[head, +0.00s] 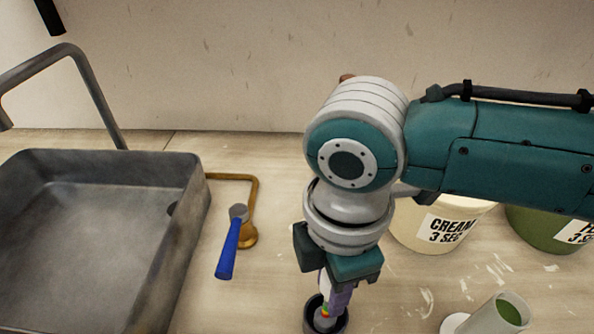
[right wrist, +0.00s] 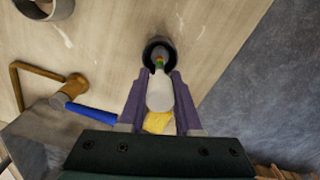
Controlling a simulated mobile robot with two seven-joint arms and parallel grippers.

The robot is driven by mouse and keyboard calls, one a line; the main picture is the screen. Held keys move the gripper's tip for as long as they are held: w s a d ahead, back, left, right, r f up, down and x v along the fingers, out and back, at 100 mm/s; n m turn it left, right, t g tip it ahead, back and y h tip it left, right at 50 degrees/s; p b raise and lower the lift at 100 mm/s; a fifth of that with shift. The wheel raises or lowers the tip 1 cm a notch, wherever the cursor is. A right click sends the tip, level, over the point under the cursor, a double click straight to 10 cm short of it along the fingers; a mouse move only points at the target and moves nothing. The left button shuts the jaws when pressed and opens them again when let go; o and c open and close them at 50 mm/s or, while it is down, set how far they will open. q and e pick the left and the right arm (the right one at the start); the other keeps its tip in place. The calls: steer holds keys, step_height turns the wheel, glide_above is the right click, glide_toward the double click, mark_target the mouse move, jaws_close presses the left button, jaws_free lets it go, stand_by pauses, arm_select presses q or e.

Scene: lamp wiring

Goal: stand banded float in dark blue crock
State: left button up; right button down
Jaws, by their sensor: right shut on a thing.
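My right gripper (head: 338,296) points down and is shut on the banded float; its purple fingers (right wrist: 160,80) show in the right wrist view. The float (right wrist: 160,95) has a pale body, a yellow end toward the palm and a narrow tip with coloured bands. In the head view the float's banded tip (head: 325,311) overlaps the mouth of a dark round crock (head: 342,324) at the bottom edge. The crock (right wrist: 148,47) also shows in the right wrist view, beyond the tip. I cannot tell how far the tip is inside. My left gripper is not visible.
A grey sink (head: 190,200) stands at left.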

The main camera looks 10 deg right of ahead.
steer(key=shift+f, duration=0.3)
steer(key=c, duration=0.5)
jaws_free()
steer(key=shift+r, duration=0.1)
